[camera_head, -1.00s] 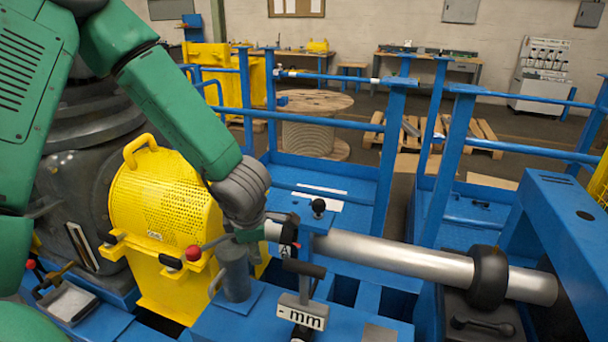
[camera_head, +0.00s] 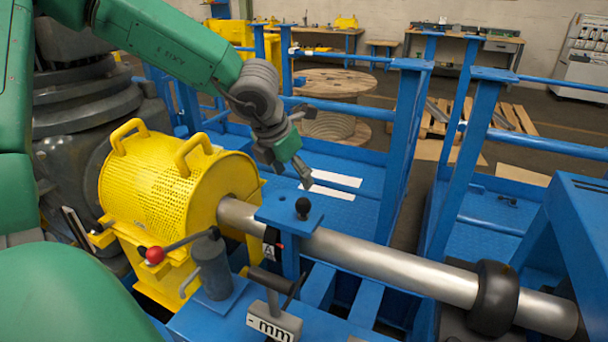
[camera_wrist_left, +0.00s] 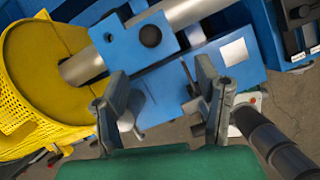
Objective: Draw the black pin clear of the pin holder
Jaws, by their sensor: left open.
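The black pin shows as a round black knob (camera_head: 303,208) standing up from a blue plate (camera_head: 272,212), seemingly the pin holder, above the steel shaft. How deep its stem sits is hidden. In the left wrist view the dark knob (camera_wrist_left: 150,36) stands on the blue plate (camera_wrist_left: 124,52), beyond my fingertips. My left gripper (camera_head: 292,172) is open and empty, above and behind the plate, apart from the knob. Its two spread fingers also show in the left wrist view (camera_wrist_left: 163,75). My right gripper is not in view.
The steel shaft (camera_head: 390,270) runs right to a black collar (camera_head: 494,298). A yellow mesh guard (camera_head: 165,190) stands left. A grey cylinder (camera_head: 212,265), a red-knobbed lever (camera_head: 155,256) and a "- mm" block (camera_head: 273,322) stand in front. Blue rails and posts (camera_head: 405,150) rise behind.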

